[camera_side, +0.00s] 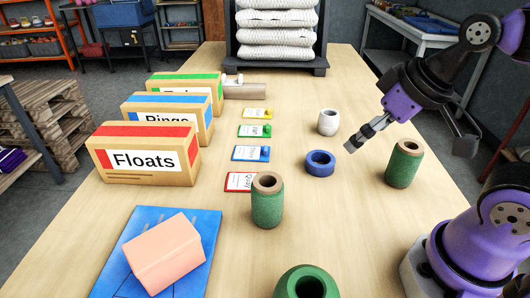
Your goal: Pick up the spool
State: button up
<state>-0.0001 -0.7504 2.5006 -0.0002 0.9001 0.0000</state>
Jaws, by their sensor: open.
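Green spools with tan cores stand upright on the wooden table. One spool (404,168) stands at the right, another spool (267,205) near the middle. A third green, round-topped item (306,280) is cut off by the bottom edge, and I cannot tell if it is the same kind. I cannot tell exact height or contact.
A blue ring (320,170) and a white cup-like piece (328,123) stand left of my gripper. Labelled boxes, including the Floats box (140,180), line the left. A pink block (165,252) lies on a blue mat (118,240). A rack (318,66) stands at the back.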

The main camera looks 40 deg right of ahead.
dwell(0.6)
jog(key=m+g, duration=0.2)
jog(key=g, duration=0.3)
send_over(411, 145)
jog(key=a, duration=0.1)
jog(key=f, duration=0.3)
jog(key=shift+w+f, duration=0.3)
jog(key=shift+f, duration=0.1)
jog(key=shift+m+g, duration=0.3)
jog(key=f, duration=0.3)
jog(key=d+f, duration=0.1)
jog(key=shift+s+f, duration=0.3)
jog(key=shift+f, duration=0.05)
notch_tip(411, 145, down, 6)
jog(key=c, duration=1.1)
